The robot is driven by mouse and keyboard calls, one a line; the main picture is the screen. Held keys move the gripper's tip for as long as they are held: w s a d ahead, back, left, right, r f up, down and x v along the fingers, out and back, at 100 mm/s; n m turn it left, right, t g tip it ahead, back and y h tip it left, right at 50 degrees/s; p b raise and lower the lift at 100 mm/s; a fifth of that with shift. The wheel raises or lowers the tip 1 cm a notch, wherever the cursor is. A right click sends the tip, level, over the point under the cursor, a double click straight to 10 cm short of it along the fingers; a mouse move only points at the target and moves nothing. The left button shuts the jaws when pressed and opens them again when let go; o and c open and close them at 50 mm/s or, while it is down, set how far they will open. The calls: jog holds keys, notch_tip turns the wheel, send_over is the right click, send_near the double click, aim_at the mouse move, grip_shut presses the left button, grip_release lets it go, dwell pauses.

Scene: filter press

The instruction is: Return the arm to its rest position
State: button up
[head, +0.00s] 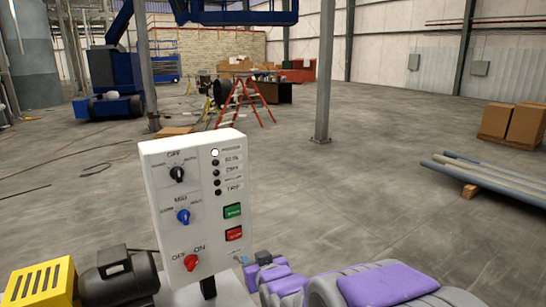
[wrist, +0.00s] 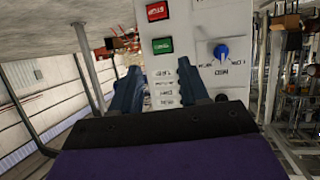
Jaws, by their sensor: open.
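My gripper (wrist: 158,88) shows in the wrist view with its two dark blue fingers apart and nothing between them. A white control panel (head: 204,240) stands upright in front of me in the head view. It also shows upside down beyond the fingers in the wrist view (wrist: 205,55). The panel has a black knob (head: 177,174), a blue knob (head: 183,216), a red knob (head: 191,262), a green button (head: 232,211) and a red button (head: 234,233). Its top lamp (head: 214,153) is white. My purple and grey arm lies low at the lower right of the head view, close to the panel's right side.
A dark motor (head: 118,278) and a yellow slotted guard (head: 38,284) sit left of the panel. Pipes (head: 490,176) lie on the floor at right, near cardboard boxes (head: 525,125). A red stepladder (head: 240,100) and a steel column (head: 324,75) stand farther back. Much of the middle floor is clear.

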jog(key=s+d+f+m+g+h, duration=0.1)
jog(key=s+d+f+g+h, duration=0.15)
jog(key=s+d, duration=0.4)
jog(key=s+d+f+m+g+h, duration=0.1)
jog(key=s+d+f+g+h, duration=0.1)
jog(key=s+d+g, duration=0.35)
jog(key=s+d+m+g, duration=0.1)
jog(key=s+d+g, duration=0.2)
jog(key=s, duration=1.1)
jog(key=s+d+m+g, duration=0.1)
jog(key=s+d+g, duration=0.2)
jog(key=s, duration=1.1)
jog(key=shift+d+m+g, duration=0.25)
jog(key=shift+m+g, duration=0.05)
jog(key=shift+f+h, duration=0.15)
jog(key=shift+h, duration=0.1)
